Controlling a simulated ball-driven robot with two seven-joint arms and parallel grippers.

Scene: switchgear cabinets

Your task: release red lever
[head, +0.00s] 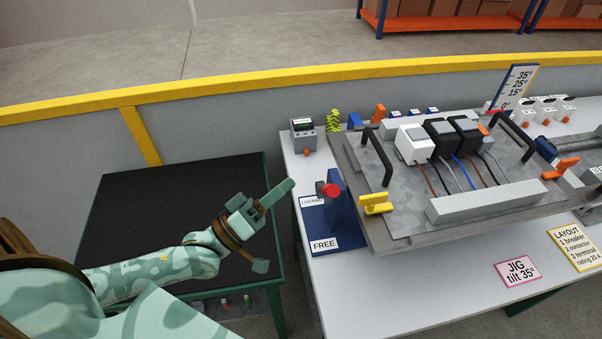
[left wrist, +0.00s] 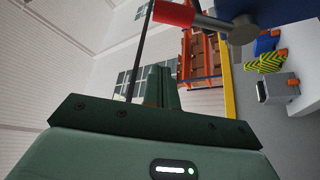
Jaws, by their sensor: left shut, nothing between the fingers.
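The red lever (head: 331,190) has a red grip and is mounted at a blue upright bracket on a blue plate (head: 320,215). The plate has a LOCKED label (head: 312,201) at its upper end and a FREE label (head: 324,244) at its lower end. The red grip is nearer LOCKED. In the left wrist view the red grip (left wrist: 173,13) shows at the top, on a grey shaft with a round grey hub. My left gripper (head: 289,184) is shut and empty, left of the lever and apart from it; its fingers also show in the left wrist view (left wrist: 160,82). My right gripper is not in view.
A tilted grey jig plate (head: 400,185) with black handles, breakers and a yellow clamp (head: 375,203) stands right of the lever. A small grey meter box (head: 303,134) stands behind it. A black-topped table (head: 150,215) lies under my left arm, with a gap before the white bench.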

